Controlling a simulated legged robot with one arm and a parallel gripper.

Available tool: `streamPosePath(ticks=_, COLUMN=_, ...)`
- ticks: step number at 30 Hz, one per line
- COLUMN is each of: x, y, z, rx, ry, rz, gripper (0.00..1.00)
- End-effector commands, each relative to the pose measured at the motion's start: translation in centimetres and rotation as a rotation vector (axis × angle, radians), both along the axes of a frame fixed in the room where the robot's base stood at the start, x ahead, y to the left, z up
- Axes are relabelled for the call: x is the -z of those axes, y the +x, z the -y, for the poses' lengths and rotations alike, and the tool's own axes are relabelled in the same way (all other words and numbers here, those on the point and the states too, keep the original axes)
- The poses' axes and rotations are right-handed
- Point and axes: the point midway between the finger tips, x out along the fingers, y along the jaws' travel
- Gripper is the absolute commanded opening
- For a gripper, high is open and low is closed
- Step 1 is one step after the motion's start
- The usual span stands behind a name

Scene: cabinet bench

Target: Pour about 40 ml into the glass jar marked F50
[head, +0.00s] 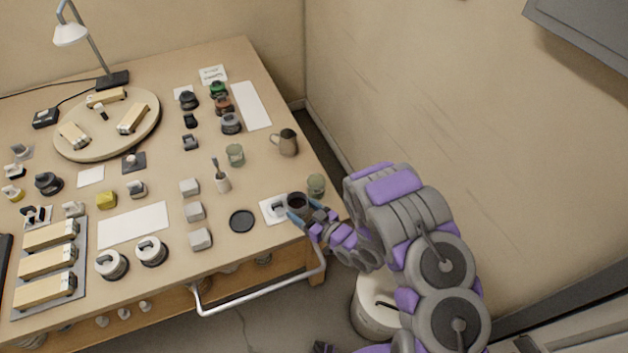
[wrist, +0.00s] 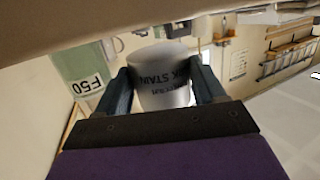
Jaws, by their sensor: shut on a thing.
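My gripper (head: 305,214) is shut on a container with dark contents (head: 297,201) near the front right corner of the bench. In the wrist view my gripper (wrist: 163,92) has a finger on each side of this pale container (wrist: 165,72), whose inverted label partly reads "K STAIN". The glass jar marked F50 (wrist: 88,82) shows at the left of the wrist view, apart from the fingers. A greenish glass jar (head: 316,184) just behind and right of the held container appears to be the same one; its mark is unreadable in the head view.
A white card with a small item (head: 273,209) lies just left of my gripper, and a black disc (head: 241,221) lies further left. A brown-grey mug (head: 287,142) and another greenish jar (head: 235,155) stand farther back. A wall (head: 430,90) rises right of the bench.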

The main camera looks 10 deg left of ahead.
Motion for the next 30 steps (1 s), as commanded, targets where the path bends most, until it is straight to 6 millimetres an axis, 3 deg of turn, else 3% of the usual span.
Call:
streamPosePath(ticks=9, x=0.0, y=0.2, z=-1.2, rx=0.003, ry=0.002, rz=-0.036, gripper=0.3)
streamPosePath(ticks=18, x=-1.4, y=1.3, z=0.5, rx=0.007, ry=0.071, rz=-0.172, gripper=0.3)
streamPosePath(ticks=25, x=-5.1, y=2.3, z=0.5, rx=0.005, ry=0.12, rz=-0.314, gripper=0.3)
streamPosePath(ticks=30, x=-6.3, y=3.2, z=0.2, rx=0.007, ry=0.15, rz=-0.416, gripper=0.3)
